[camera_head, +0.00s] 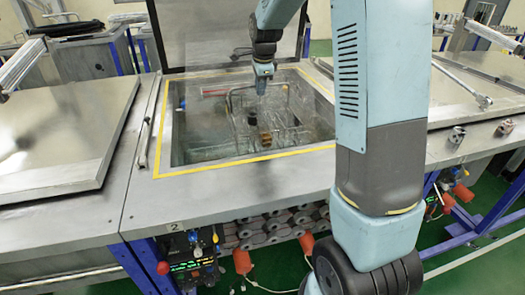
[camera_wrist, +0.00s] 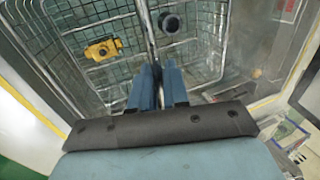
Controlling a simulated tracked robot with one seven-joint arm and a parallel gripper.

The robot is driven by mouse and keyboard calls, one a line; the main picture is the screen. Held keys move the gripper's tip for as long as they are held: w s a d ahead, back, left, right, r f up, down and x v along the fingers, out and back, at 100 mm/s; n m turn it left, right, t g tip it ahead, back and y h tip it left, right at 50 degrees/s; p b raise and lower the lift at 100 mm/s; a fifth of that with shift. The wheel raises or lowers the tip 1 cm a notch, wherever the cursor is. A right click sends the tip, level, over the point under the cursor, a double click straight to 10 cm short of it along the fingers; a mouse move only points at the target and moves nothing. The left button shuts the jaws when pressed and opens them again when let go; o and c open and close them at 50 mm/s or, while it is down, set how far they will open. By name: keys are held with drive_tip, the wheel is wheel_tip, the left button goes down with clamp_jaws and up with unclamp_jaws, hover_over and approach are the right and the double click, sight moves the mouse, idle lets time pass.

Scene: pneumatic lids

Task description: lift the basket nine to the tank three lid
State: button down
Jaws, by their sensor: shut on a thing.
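The wire basket (camera_head: 287,112) shows inside the opening of the tank (camera_head: 185,150) whose front edge is marked 2. My gripper (camera_head: 263,84) is above it and shut on its thin top bar. In the wrist view my gripper (camera_wrist: 158,75) grips this bar, and the basket's mesh (camera_wrist: 75,40) hangs below. A yellow part (camera_wrist: 103,49) and a dark round part (camera_wrist: 171,22) lie in the basket. How far its bottom is above the tank floor I cannot tell. A flat metal lid (camera_head: 460,88) lies closed to the right, partly behind my arm; no number on it is readable.
The open tank's lid (camera_head: 205,35) stands raised behind the opening. Another flat lid (camera_head: 65,135) lies closed at the left. A rod (camera_head: 448,78) lies on the right lid, and small metal fittings (camera_head: 457,133) sit near its front edge. Cables and control boxes hang below the front.

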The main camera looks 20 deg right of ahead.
wheel_tip(320, 180, up, 11)
drive_tip(key=shift+r, duration=0.2)
idle(1.2)
idle(4.0)
